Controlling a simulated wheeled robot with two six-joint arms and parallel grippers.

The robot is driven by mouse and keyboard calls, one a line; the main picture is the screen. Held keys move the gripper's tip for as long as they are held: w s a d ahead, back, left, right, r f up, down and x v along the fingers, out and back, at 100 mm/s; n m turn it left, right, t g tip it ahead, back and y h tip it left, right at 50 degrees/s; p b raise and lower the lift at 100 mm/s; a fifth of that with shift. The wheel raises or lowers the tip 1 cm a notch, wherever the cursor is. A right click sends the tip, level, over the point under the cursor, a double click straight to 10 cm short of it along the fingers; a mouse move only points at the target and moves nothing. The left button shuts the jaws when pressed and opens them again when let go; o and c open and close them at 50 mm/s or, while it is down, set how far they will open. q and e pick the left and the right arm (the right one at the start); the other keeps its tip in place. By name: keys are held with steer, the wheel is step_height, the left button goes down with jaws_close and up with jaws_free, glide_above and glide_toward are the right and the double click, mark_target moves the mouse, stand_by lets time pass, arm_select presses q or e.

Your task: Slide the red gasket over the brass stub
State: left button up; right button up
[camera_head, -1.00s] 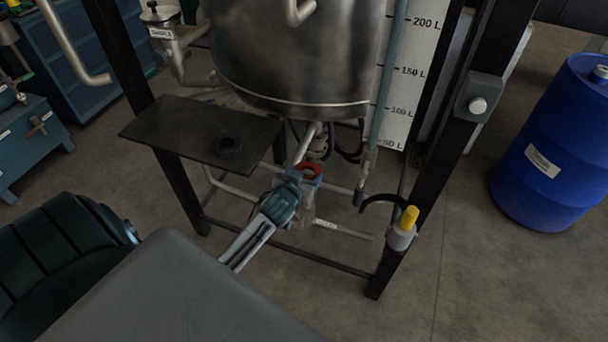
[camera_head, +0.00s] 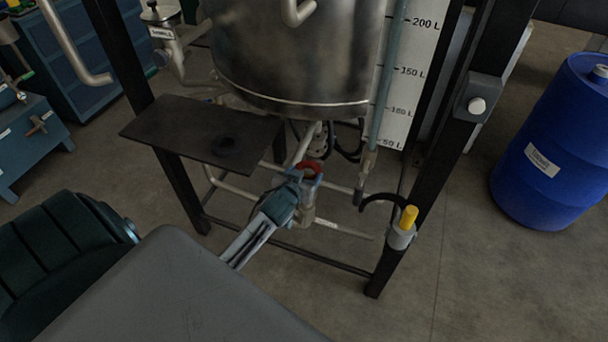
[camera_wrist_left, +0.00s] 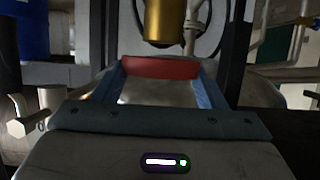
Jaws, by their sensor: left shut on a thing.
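The red gasket (camera_head: 312,169) is a ring held below the steel vessel in the head view. My left gripper (camera_head: 304,178) is shut on it. In the left wrist view the gasket (camera_wrist_left: 160,67) spans between the two blue fingers of the gripper (camera_wrist_left: 160,75). The brass stub (camera_wrist_left: 164,20) shows at the top of that view, beyond the gasket's upper edge. A dark gap shows between stub and gasket, but I cannot tell their distance in depth. I cannot make out the stub in the head view. My right gripper is not in view.
The steel vessel (camera_head: 290,60) hangs above the gripper. A dark shelf plate (camera_head: 190,132) is left of it. Black frame posts (camera_head: 440,150) stand around, one carrying a hook and yellow-topped fitting (camera_head: 409,217). Pipes run below and behind. A blue drum (camera_head: 555,150) is far right.

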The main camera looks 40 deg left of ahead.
arm_select(q)
steer(key=shift+p, duration=0.45)
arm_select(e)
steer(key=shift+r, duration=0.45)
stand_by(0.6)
arm_select(q)
steer(key=shift+f+b, duration=0.3)
steer(key=shift+f, duration=0.05)
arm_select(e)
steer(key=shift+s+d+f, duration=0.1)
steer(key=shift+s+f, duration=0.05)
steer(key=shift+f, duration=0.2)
arm_select(q)
steer(key=shift+f, duration=0.1)
steer(key=shift+f+b, duration=1.45)
steer(key=shift+f, duration=0.65)
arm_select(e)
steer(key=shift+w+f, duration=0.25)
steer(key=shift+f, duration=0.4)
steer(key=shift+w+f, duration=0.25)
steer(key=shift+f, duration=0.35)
arm_select(q)
steer(key=shift+f, duration=0.3)
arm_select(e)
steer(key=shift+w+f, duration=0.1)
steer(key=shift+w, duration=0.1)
